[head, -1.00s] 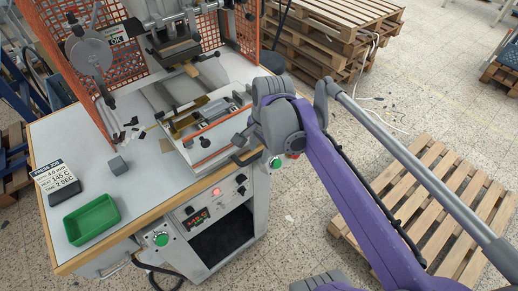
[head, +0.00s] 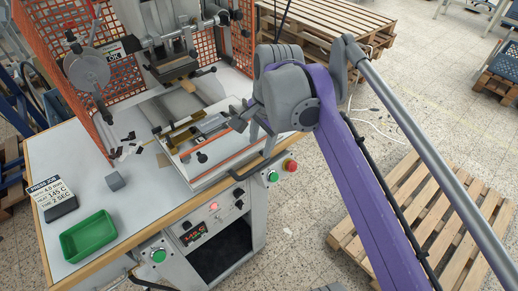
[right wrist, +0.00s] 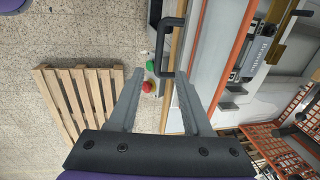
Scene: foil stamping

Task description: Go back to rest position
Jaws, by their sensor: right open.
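My right gripper (head: 247,124) is at the front right of the stamping press in the head view, at the end of my purple and grey arm. In the right wrist view its two fingers (right wrist: 158,76) are apart with nothing between them. Beyond them are the dark front handle (right wrist: 166,50) and the red button (right wrist: 147,87) of the bench. The gripper appears apart from the press (head: 172,57); the exact gap is hard to judge. My left gripper is not in view.
The white bench (head: 85,165) carries a green tray (head: 88,236), a small grey block (head: 115,180) and a dark display with a press job card (head: 52,198). An orange mesh guard (head: 42,45) stands behind. A wooden pallet (head: 432,220) lies on the floor at right.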

